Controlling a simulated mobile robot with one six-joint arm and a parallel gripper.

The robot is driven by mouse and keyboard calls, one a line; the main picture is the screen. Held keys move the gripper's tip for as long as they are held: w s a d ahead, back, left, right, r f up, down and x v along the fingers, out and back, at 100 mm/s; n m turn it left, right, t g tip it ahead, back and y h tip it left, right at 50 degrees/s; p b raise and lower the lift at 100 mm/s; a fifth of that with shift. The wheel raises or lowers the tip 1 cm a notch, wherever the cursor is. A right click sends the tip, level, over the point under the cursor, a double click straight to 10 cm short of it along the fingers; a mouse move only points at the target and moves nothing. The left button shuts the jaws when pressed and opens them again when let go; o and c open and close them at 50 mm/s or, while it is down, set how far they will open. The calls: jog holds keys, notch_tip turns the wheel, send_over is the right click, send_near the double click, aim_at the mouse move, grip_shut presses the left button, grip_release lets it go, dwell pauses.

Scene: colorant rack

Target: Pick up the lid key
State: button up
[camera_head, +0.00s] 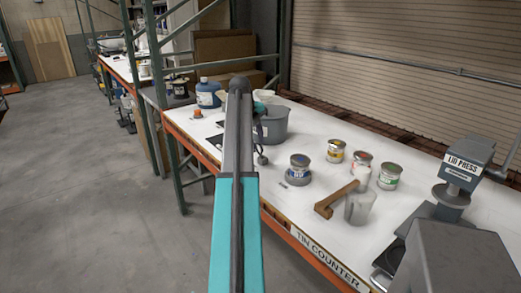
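My arm reaches out over the white counter (420,176), with its teal and dark grey links in the middle of the view. The end of my arm, with my gripper (260,146), is mostly hidden behind these links; only small dark parts show beside the grey bucket (275,127). I cannot tell whether its fingers are open or shut. I cannot make out the lid key for certain; it may be hidden behind my arm or too small to tell.
A blue jug (208,94) stands behind left.

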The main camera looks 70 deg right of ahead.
dwell(0.4)
grip_shut()
jog(key=shift+r, duration=0.2)
jog(key=shift+r+b, duration=0.4)
jog(key=shift+r, duration=1.05)
jog(key=w+a+r+b, duration=0.1)
jog(key=w+a, duration=0.2)
jog(key=a, duration=0.4)
jog(key=w+a+b, duration=0.1)
jog(key=w+a, duration=0.1)
jog(key=a, duration=0.6)
jog(key=shift+w+r, duration=0.35)
jog(key=shift+w, duration=0.05)
